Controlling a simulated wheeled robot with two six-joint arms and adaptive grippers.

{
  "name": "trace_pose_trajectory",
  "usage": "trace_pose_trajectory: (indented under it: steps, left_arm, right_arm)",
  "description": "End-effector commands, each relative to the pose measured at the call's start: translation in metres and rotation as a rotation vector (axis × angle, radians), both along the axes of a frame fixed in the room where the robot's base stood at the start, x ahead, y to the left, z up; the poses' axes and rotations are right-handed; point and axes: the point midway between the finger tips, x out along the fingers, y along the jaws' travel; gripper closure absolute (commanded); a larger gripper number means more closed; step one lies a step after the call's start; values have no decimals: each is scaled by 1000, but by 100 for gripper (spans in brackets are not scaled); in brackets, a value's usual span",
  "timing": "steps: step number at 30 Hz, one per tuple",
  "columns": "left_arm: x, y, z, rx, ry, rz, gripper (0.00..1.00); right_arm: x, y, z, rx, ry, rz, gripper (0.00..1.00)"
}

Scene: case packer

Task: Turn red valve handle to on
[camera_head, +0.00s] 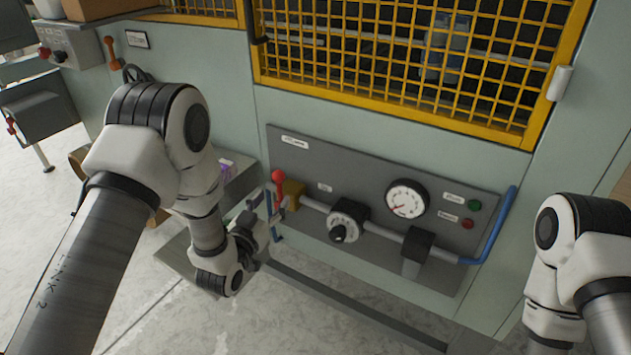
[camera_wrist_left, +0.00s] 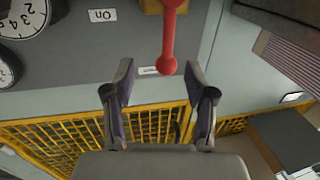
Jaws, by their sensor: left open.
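The red valve handle (camera_head: 278,178) stands up with its round end on top, beside the brass valve body (camera_head: 293,194) at the left end of the panel's pipe. In the left wrist view the handle (camera_wrist_left: 169,40) hangs from the top edge, its rounded end just ahead of and between my fingertips. My left gripper (camera_head: 270,215) is open close to the handle; in the wrist view its two fingers (camera_wrist_left: 158,80) are spread apart, with no contact visible. An "On" label (camera_wrist_left: 102,16) shows upside down left of the handle. Only part of my right arm shows; its gripper is out of view.
A yellow mesh guard (camera_head: 400,60) is above. A small ledge (camera_head: 238,180) with a purple item is behind my left arm.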

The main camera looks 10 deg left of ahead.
Motion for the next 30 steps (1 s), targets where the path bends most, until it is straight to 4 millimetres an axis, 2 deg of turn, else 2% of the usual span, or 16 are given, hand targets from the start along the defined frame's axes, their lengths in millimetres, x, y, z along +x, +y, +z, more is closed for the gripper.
trace_pose_trajectory:
  steps: [1, 5, 12, 15, 23, 24, 28, 29, 30]
  left_arm:
    - [3, 0, 3, 0, -10, 0, 44]
    - [16, -2, 8, 1, -13, 0, 44]
    - [61, -9, 7, 1, -11, 0, 44]
    - [73, -11, 6, 1, -9, 1, 44]
    - [78, -12, 4, 0, -7, 1, 44]
    - [78, -12, 4, 0, -7, 1, 48]
    - [78, -12, 4, 0, -6, 1, 94]
    - [78, -12, 4, 0, -6, 1, 100]
    - [78, -12, 4, 0, -7, 1, 100]
  right_arm:
    - [-1, 0, -4, 0, 1, 2, 60]
    - [-1, 0, 2, 0, 2, 2, 60]
    - [0, 0, 12, 0, 1, 1, 60]
    - [0, 0, 13, 0, 1, 1, 60]
    - [0, 0, 13, 0, 1, 1, 60]
    - [0, 0, 13, 0, 1, 2, 60]
    - [0, 0, 13, 0, 1, 1, 60]
    - [0, 0, 13, 0, 1, 1, 60]
    - [0, 0, 13, 0, 1, 1, 60]
